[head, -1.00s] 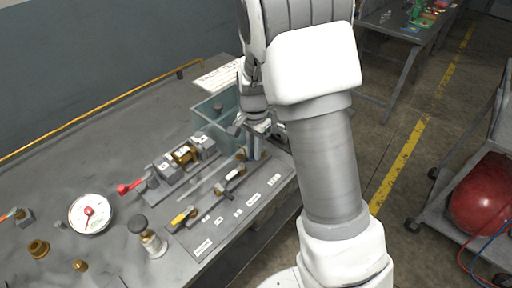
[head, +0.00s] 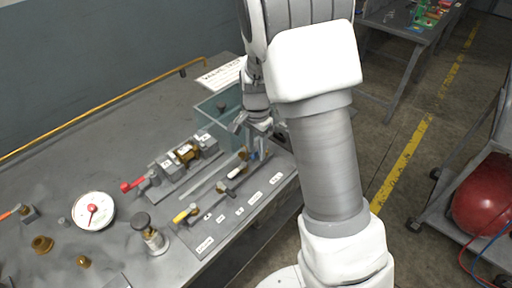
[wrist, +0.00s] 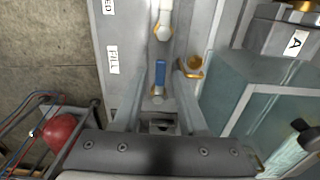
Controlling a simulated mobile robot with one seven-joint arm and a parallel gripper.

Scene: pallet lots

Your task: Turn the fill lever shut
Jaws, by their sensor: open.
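The fill lever is a blue handle (wrist: 160,72) on a brass valve stem, beside a label reading FILL (wrist: 112,60) in the wrist view. It lies lengthwise along the picture, in line with the white lever (wrist: 164,18) above it. My gripper (wrist: 158,84) is open, with one finger on each side of the blue handle and gaps to both. In the head view my gripper (head: 256,142) is over the far right end of the valve panel (head: 228,213), and my arm hides part of that area.
A clear-walled tank (wrist: 235,95) stands close to the right finger, with a brass fitting (wrist: 191,67) between. A yellow lever (head: 182,215), a red-handled valve (head: 130,185) and a gauge (head: 93,210) are on the bench.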

